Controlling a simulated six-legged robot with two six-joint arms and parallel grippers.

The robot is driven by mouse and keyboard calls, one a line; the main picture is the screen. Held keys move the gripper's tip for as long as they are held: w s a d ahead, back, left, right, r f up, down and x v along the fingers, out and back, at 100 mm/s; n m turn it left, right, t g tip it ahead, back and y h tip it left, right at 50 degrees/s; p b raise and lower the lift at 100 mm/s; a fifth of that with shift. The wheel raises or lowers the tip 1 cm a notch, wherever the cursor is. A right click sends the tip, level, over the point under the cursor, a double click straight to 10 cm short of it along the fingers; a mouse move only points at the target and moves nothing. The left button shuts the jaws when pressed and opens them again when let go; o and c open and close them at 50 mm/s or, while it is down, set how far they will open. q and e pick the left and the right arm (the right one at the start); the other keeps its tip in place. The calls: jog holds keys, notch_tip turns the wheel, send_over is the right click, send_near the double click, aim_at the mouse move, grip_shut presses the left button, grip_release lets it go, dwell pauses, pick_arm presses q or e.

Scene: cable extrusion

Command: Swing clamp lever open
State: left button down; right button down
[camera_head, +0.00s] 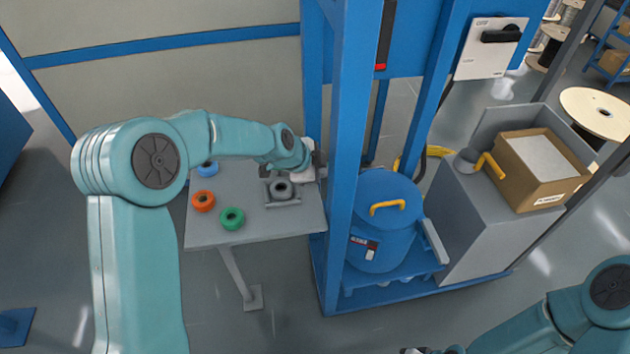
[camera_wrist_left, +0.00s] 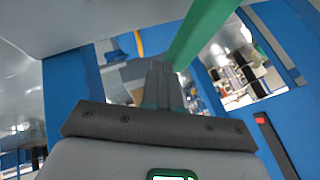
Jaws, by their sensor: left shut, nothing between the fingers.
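I cannot make out the clamp lever for certain in either view. My left gripper (camera_head: 312,168) is at the back right of the small grey table (camera_head: 255,232), beside the blue frame post (camera_head: 345,150). In the left wrist view its fingers (camera_wrist_left: 160,80) are together, with nothing between them. A green bar (camera_wrist_left: 203,28) runs diagonally just beyond the fingertips; I cannot tell whether they touch. A blue drum (camera_head: 385,225) with a yellow handle (camera_head: 388,207) stands inside the frame. My right gripper (camera_head: 415,351) is barely in view at the bottom edge.
A grey cabinet (camera_head: 490,215) carrying a cardboard box (camera_head: 548,190) stands right of the frame. Open floor lies in front.

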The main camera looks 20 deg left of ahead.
pick_arm(q)
jog(key=shift+w+a+f+b, duration=0.1)
jog(key=shift+w+a+b, duration=0.05)
jog(key=shift+w+b, duration=0.65)
jog(key=shift+w+a+b, duration=0.1)
jog(key=shift+w+b, duration=0.55)
jog(key=shift+w, duration=0.25)
jog(key=v, duration=1.6)
jog(key=shift+b, duration=0.45)
jog(key=shift+s+a, duration=0.1)
